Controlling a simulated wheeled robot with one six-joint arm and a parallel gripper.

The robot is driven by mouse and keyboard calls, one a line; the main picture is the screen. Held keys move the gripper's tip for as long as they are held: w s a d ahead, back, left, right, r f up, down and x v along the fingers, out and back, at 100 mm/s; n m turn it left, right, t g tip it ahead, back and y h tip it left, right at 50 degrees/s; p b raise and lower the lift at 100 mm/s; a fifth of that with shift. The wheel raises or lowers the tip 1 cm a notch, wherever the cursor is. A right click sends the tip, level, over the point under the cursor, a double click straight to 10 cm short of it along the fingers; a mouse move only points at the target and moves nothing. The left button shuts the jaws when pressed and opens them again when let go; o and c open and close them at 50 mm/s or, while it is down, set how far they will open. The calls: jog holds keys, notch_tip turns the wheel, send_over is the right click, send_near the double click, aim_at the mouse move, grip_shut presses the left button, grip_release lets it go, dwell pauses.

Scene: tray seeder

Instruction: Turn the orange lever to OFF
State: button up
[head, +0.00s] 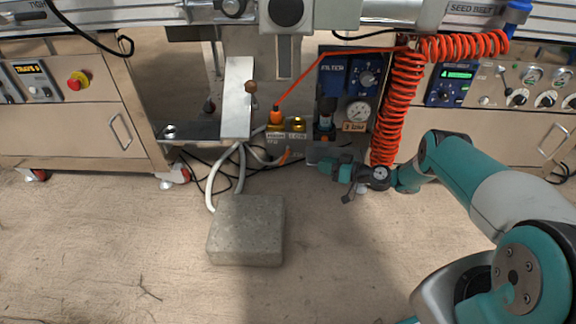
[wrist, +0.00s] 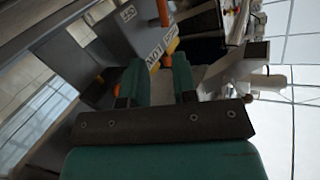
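The orange lever (head: 285,156) is small and hangs below the brass-coloured valve block (head: 277,133) under the machine, left of my gripper. In the wrist view an orange piece (wrist: 167,62), probably this lever, shows near the gap between my fingertips, beside a lettered label (wrist: 155,54). My gripper (head: 323,166) is right of the valve, its teal fingers pointing left. The wrist view shows the two fingers of my gripper (wrist: 158,68) apart with a gap between them. I cannot tell whether either finger touches the lever. The OFF mark cannot be read.
A blue filter panel (head: 335,75) with a gauge (head: 358,112) stands above my gripper. A coiled orange hose (head: 399,110) hangs close to my arm. Cables and a grey block (head: 247,230) lie left. The floor in front is clear.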

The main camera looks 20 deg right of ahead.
jog(key=s+f+t, duration=0.2)
jog(key=s+f, duration=0.2)
jog(key=b, duration=2.1)
send_near(285, 155)
jog(key=w+a+f, duration=0.3)
jog(key=w+a, duration=0.3)
jog(key=w, duration=0.1)
jog(key=shift+d, duration=0.15)
jog(key=shift+s, duration=0.1)
grip_shut()
